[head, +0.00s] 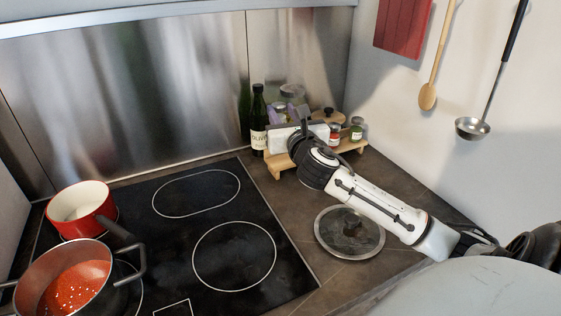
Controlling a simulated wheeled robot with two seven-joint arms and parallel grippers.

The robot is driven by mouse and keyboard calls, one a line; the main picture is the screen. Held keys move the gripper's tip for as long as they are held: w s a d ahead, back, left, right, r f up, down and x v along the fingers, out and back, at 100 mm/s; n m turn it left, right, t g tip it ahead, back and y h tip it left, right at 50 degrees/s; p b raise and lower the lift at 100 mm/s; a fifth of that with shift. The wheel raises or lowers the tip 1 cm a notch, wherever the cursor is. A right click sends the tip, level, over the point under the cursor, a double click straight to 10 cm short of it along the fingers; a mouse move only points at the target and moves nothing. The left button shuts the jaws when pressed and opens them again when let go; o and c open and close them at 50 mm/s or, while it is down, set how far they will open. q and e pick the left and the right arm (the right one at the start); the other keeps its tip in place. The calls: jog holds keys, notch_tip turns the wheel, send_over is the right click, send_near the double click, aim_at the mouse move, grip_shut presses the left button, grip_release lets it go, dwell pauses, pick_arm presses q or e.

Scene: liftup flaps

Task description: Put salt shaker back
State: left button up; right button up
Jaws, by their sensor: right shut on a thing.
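My right gripper (302,130) reaches over the small wooden shelf (275,168) in the back corner of the counter. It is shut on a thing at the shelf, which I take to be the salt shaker. The gripper and wrist hide that thing, so its shape, its tilt and whether it touches the shelf cannot be told. My left gripper is not in view.
A dark olive oil bottle (258,125) stands left of the shelf, close to the gripper. A glass lid (350,238) lies on the counter below my right forearm. A red pot (82,208) and a pot of red sauce (68,290) stand on the hob's left.

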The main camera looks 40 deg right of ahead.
pick_arm(q)
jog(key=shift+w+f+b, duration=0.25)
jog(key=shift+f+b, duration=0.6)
jog(key=shift+b, duration=0.15)
pick_arm(e)
notch_tip(320, 180, down, 10)
jog(key=shift+d+r, duration=0.15)
jog(key=shift+d, duration=0.05)
jog(key=o, duration=1.1)
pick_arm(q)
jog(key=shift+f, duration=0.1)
